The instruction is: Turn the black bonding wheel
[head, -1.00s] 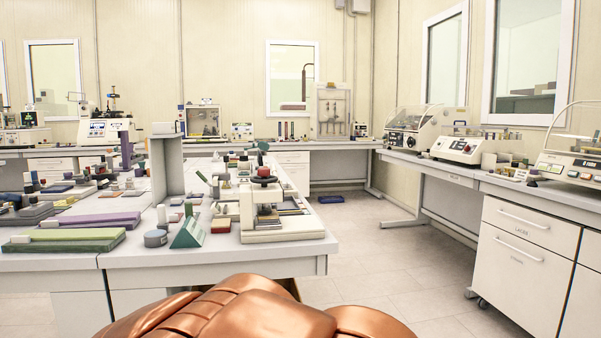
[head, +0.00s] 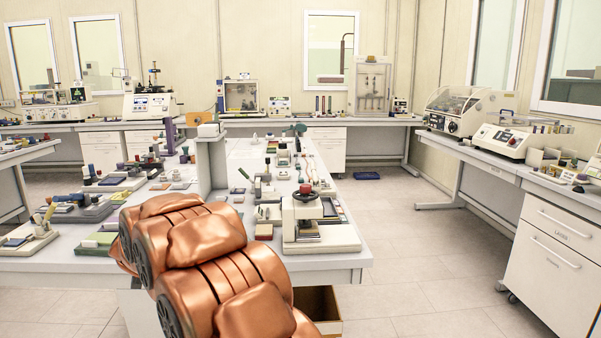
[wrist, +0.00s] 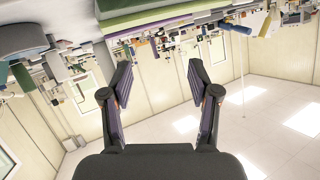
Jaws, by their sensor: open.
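The black bonding wheel (head: 306,206) sits flat on top of a cream-coloured press (head: 310,228) at the front right corner of the middle bench. A red knob (head: 306,189) shows at the wheel's centre. In the wrist view, my gripper (wrist: 160,80) is open with its two dark ribbed fingers spread and nothing between them. It hangs apart from any object. The wrist view looks upside down, and I cannot make out the wheel in it. My gripper does not show in the head view, where only my copper arm appears left of the press.
The middle bench (head: 346,262) holds several small blocks and tools left of and behind the press. An open brown box (head: 322,305) shows below its front edge. The floor (head: 425,270) right of the bench is clear. A side counter (head: 480,168) with machines runs along the right wall.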

